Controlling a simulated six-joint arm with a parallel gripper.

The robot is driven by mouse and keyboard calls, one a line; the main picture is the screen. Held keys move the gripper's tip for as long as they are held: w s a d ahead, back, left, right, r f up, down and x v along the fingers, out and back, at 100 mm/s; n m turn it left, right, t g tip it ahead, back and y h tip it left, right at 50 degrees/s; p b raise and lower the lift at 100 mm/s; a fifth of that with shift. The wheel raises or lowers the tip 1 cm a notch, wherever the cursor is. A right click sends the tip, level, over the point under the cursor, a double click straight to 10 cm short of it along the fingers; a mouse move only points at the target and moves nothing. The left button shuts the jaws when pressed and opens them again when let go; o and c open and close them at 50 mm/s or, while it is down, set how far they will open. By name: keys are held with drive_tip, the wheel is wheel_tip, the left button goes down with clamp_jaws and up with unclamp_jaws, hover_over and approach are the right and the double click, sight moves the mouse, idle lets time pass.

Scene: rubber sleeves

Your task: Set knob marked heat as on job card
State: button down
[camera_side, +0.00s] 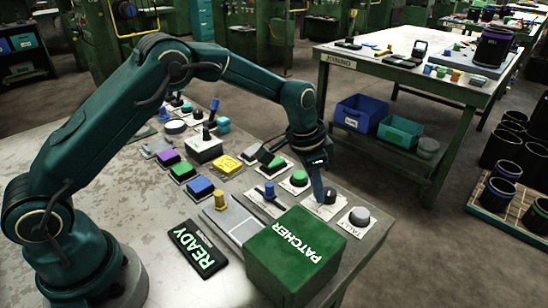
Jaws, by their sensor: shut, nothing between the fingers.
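My gripper (318,194) points down at the right end of the control row, with its fingers together and nothing visible between them. Its tips are at or just beside a dark round knob (330,196) on a white plate; I cannot tell whether they touch it. The label on that plate is too small to read, so I cannot tell which knob is marked heat. No job card can be clearly made out; a yellow piece with dark marks (227,165) lies mid-table, its writing unreadable.
A green PATCHER box (290,262) stands at the front, beside a black READY sign (198,250). A grey TALLY button (359,217) is right of the dark knob. A blue lever (269,191) and a green button (299,178) stand close on the left.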

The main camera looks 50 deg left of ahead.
drive_tip(key=shift+a, duration=0.2)
drive_tip(key=shift+w+a, duration=0.25)
drive_tip(key=shift+a, duration=0.1)
drive_tip(key=shift+a, duration=0.1)
drive_tip(key=shift+w+a, duration=0.2)
drive_tip(key=shift+w, duration=0.15)
drive_tip(key=shift+s+a, duration=0.1)
drive_tip(key=shift+s+a, duration=0.2)
drive_tip(key=w+v, duration=0.1)
drive_tip(key=v, duration=0.5)
drive_tip(key=shift+d, duration=0.3)
drive_tip(key=shift+w+d+r, duration=0.1)
drive_tip(key=shift+r, duration=0.05)
